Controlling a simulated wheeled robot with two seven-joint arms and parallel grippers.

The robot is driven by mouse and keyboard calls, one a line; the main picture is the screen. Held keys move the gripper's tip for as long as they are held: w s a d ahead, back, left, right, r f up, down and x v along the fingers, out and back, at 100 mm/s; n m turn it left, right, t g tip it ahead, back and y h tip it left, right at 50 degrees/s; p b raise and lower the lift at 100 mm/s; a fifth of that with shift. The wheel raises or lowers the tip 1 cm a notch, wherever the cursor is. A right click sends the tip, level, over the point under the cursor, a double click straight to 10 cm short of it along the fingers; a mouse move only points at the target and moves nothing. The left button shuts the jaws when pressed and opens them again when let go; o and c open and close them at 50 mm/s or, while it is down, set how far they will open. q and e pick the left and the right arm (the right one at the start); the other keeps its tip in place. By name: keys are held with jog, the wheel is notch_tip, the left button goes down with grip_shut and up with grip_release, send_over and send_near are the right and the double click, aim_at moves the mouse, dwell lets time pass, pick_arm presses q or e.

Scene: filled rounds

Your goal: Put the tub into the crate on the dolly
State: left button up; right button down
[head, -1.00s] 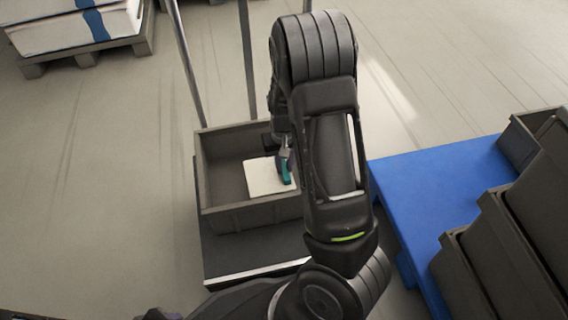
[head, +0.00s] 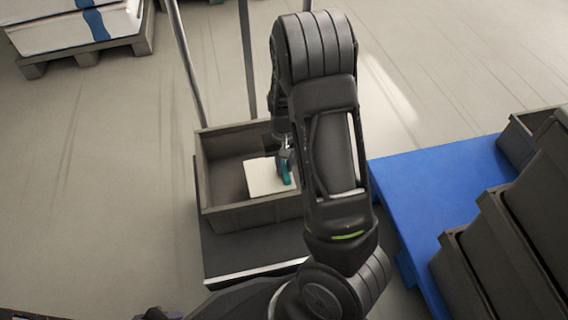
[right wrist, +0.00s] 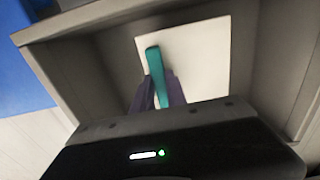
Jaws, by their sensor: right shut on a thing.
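The tub (head: 262,177) shows as a pale, square white top with a teal strip at its right side, inside the grey crate (head: 250,216). The crate stands on the dark dolly (head: 255,258). My right gripper (head: 285,160) reaches down into the crate and is shut on the teal part. In the right wrist view, the purple fingers of the gripper (right wrist: 157,92) close on the teal strip, with the white top (right wrist: 190,60) behind it. I cannot tell whether the tub touches the crate floor. My forearm hides the crate's right side. My left gripper is not in view.
A blue platform (head: 430,185) with several stacked dark bins (head: 510,240) stands to the right. Metal dolly posts (head: 247,60) rise behind the crate. A pallet with white boxes (head: 75,30) is at the back left. The floor on the left is clear.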

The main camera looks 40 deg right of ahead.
jog(key=shift+f, duration=0.25)
jog(key=c, duration=1.3)
grip_release()
jog(key=shift+o, duration=0.7)
jog(key=o, duration=0.4)
jog(key=shift+r, duration=0.1)
notch_tip(320, 180, up, 5)
jog(key=p, duration=0.5)
jog(key=shift+r+p, duration=0.85)
jog(key=shift+r, duration=0.1)
